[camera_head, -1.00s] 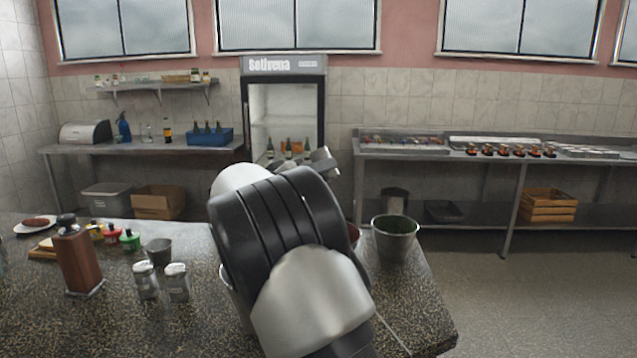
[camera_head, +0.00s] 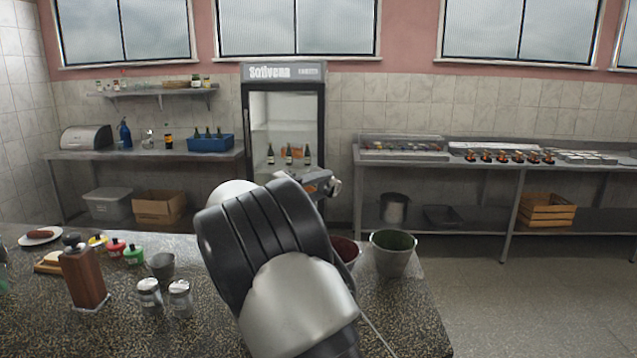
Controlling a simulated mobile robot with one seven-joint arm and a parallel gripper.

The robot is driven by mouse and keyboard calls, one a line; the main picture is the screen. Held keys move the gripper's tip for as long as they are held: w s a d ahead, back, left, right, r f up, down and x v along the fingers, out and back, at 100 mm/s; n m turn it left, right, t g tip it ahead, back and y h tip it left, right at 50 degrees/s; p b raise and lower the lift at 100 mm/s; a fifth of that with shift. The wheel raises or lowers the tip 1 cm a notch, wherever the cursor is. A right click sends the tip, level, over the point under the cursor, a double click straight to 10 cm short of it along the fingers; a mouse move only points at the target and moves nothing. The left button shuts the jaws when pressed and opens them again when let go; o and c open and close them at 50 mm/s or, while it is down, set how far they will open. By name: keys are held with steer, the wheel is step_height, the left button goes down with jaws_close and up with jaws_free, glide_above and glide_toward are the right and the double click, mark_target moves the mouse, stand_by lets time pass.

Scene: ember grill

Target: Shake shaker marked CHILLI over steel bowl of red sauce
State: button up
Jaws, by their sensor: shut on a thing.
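My gripper (camera_head: 318,182) is mostly hidden behind my own arm, above the counter's far side. It is shut on a small silver-ended thing (camera_head: 334,188), which looks like a shaker held tilted; no marking can be read. A steel bowl of red sauce (camera_head: 349,254) stands on the counter, partly hidden by my arm, with the gripper in the picture above it. I cannot tell whether the held thing is directly over it. Two more silver-topped shakers, a left one (camera_head: 150,299) and a right one (camera_head: 180,299), stand upright on the counter; their labels cannot be read.
A steel bowl of green sauce (camera_head: 394,256) stands just right of the red one, near the counter's right edge. A wooden mill (camera_head: 84,279), a small grey cup (camera_head: 161,266) and coloured-lidded pots (camera_head: 117,249) stand at the left. Open floor (camera_head: 560,300) lies right.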

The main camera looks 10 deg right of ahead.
steer(key=shift+r, duration=0.1)
steer(key=n+p, duration=0.7)
steer(key=shift+r+p, duration=0.2)
steer(key=shift+p, duration=0.15)
steer(key=n+p, duration=0.2)
steer(key=n, duration=0.2)
steer(key=n+p, duration=0.3)
steer(key=n, duration=0.2)
steer(key=r+n+p, duration=0.1)
steer(key=n+p, duration=0.2)
steer(key=n, duration=0.1)
steer(key=shift+r+n, duration=0.1)
steer(key=shift+n, duration=0.2)
